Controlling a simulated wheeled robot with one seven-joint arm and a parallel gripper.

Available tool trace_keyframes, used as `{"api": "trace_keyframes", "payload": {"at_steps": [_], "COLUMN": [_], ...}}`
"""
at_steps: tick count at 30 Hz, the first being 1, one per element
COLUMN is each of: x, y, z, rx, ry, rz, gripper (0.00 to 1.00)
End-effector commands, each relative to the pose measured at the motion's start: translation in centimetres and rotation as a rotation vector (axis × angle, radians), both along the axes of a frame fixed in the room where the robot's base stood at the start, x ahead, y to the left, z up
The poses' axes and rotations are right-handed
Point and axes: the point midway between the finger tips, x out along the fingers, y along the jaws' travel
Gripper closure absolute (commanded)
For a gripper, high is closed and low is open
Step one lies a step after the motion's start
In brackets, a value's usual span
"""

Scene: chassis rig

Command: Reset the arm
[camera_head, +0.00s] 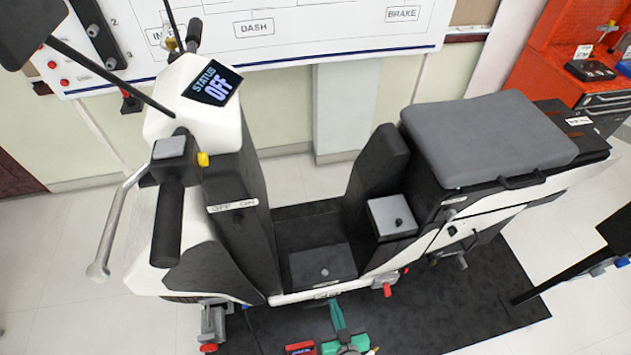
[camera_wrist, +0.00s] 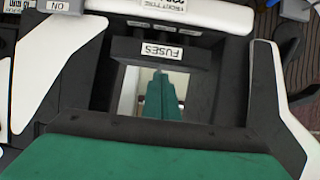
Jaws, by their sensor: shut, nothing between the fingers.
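My gripper (camera_head: 338,312) shows green at the bottom edge of the head view, low in front of the scooter rig. In the wrist view, its green fingers (camera_wrist: 160,80) are together and empty. They point at a light opening below a label reading FUSES (camera_wrist: 162,51). I cannot tell how far the tips are from the rig. Most of my arm is out of view. The scooter (camera_head: 290,225) is white and black, with a grey seat (camera_head: 488,135) and a screen (camera_head: 212,84) reading STATUS OFF.
The scooter stands on a black mat (camera_head: 480,300). A silver lever (camera_head: 118,225) and a black handgrip (camera_head: 168,222) stick out at the left. A white wall board (camera_head: 320,25) is behind. A red tool cabinet (camera_head: 560,65) stands at the back right. Light floor is open at the left.

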Motion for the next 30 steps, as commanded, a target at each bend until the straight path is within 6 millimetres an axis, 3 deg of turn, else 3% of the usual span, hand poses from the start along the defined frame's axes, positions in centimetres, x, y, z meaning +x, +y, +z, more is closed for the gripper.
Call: {"api": "trace_keyframes", "payload": {"at_steps": [5, 9, 15, 21, 24, 30], "x": [-4.6, -9.0, -14.0, -16.6, -17.0, -17.3], "y": [0.1, 1.5, 4.6, 7.5, 8.3, 8.8], "z": [3.1, 7.5, 15.0, 22.0, 24.2, 25.5], "rx": [-0.033, -0.048, -0.035, -0.006, 0.004, 0.01], "ry": [-0.016, -0.048, -0.102, -0.153, -0.172, -0.182], "rz": [-0.016, -0.033, -0.064, -0.096, -0.105, -0.111], "gripper": [1.0, 1.0, 1.0, 1.0, 1.0, 1.0]}}
